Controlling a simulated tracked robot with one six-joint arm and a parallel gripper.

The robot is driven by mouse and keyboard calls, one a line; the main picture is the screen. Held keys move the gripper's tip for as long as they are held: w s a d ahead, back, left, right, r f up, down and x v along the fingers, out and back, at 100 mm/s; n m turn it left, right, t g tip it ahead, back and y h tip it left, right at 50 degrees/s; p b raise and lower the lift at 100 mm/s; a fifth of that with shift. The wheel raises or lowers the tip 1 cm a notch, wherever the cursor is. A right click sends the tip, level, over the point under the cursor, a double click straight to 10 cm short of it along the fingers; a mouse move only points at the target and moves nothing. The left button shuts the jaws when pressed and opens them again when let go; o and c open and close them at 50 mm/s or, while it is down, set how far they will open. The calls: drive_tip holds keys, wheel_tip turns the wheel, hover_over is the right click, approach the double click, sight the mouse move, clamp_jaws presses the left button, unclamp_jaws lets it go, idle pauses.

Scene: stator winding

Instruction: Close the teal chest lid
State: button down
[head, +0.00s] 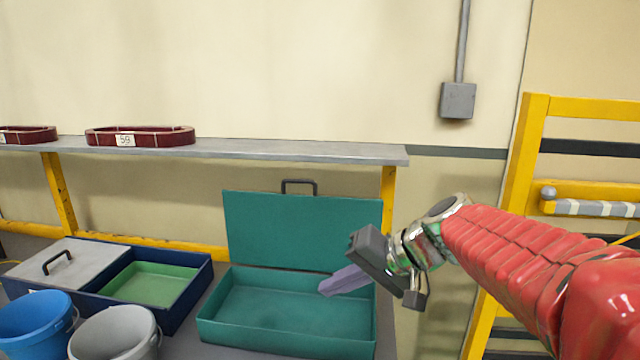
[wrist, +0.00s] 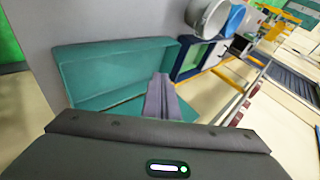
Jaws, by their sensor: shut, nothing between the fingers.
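The teal chest (head: 290,338) stands open on the bench, its inside looking empty. Its lid (head: 300,232) is raised upright at the back, with a dark handle (head: 299,182) on its top edge. My gripper (head: 326,289) is shut and empty. In the head view it shows in front of the right part of the chest opening, near the lower right of the lid; I cannot tell whether it touches anything. In the wrist view my gripper (wrist: 160,82) shows over the teal chest (wrist: 110,68).
A navy box with a green tray (head: 150,284) and a grey handled cover (head: 68,262) sits left of the chest. A blue bucket (head: 36,325) and a grey bucket (head: 115,335) stand at front left. A shelf (head: 300,150) runs behind. A yellow frame (head: 520,180) stands right.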

drive_tip(key=w+d+r+m+t+y, duration=0.1)
drive_tip(key=w+d+r+t+y, duration=0.1)
drive_tip(key=w, duration=0.7)
drive_tip(key=w+d+r+m+t+y, duration=0.1)
drive_tip(key=w+d+r+t+y, duration=0.1)
drive_tip(key=w, duration=0.7)
drive_tip(key=w+d+r+m+t+y, duration=0.2)
drive_tip(key=w+d+t, duration=0.1)
drive_tip(key=w, duration=0.7)
drive_tip(key=shift+d, duration=0.55)
drive_tip(key=shift+w, duration=0.1)
drive_tip(key=x, duration=1)
drive_tip(key=shift+r, duration=0.2)
